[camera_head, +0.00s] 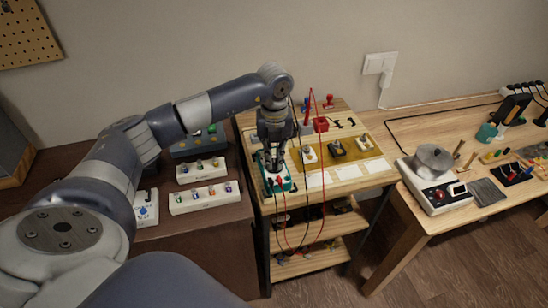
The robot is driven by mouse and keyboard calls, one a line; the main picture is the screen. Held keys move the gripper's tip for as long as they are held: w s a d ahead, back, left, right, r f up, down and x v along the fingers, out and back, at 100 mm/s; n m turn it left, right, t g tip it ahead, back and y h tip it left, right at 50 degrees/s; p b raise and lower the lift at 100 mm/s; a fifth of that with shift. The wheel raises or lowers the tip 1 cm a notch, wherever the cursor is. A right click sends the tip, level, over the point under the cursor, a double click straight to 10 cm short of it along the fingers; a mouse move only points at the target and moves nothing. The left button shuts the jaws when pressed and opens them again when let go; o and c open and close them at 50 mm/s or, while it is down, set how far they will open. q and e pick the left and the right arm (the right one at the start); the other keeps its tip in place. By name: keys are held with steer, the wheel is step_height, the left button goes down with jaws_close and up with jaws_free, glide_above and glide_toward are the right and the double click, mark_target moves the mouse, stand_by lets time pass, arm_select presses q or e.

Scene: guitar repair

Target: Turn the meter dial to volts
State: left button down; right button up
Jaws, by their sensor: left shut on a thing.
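The meter (269,187) is a teal-edged device lying at the front left of the small wooden cart. Red and black leads run from it and hang down over the cart's front edge. My left gripper (274,168) points straight down over the meter and is shut on its dial. The fingers hide the dial, so its pointer and the markings around it cannot be read. My right gripper is not in view.
The wooden cart (348,185) also bears a yellow mat (374,165) with several small parts. White racks (205,198) stand on the dark table to the left. A workbench with a silver-topped device (433,192) stands to the right.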

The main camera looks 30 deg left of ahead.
mark_target(275, 162)
arm_select(q)
steer(key=m+b, duration=0.1)
steer(key=m, duration=0.1)
steer(key=shift+m+b, duration=0.3)
steer(key=shift+m, duration=0.1)
steer(key=shift+d+m+b, duration=0.15)
steer(key=shift+m+b, duration=0.5)
steer(key=shift+m, duration=0.75)
steer(key=c, duration=1.6)
jaws_free()
steer(key=shift+c, duration=0.2)
steer(key=shift+r, duration=0.2)
step_height(275, 162, up, 12)
steer(key=shift+f, duration=0.2)
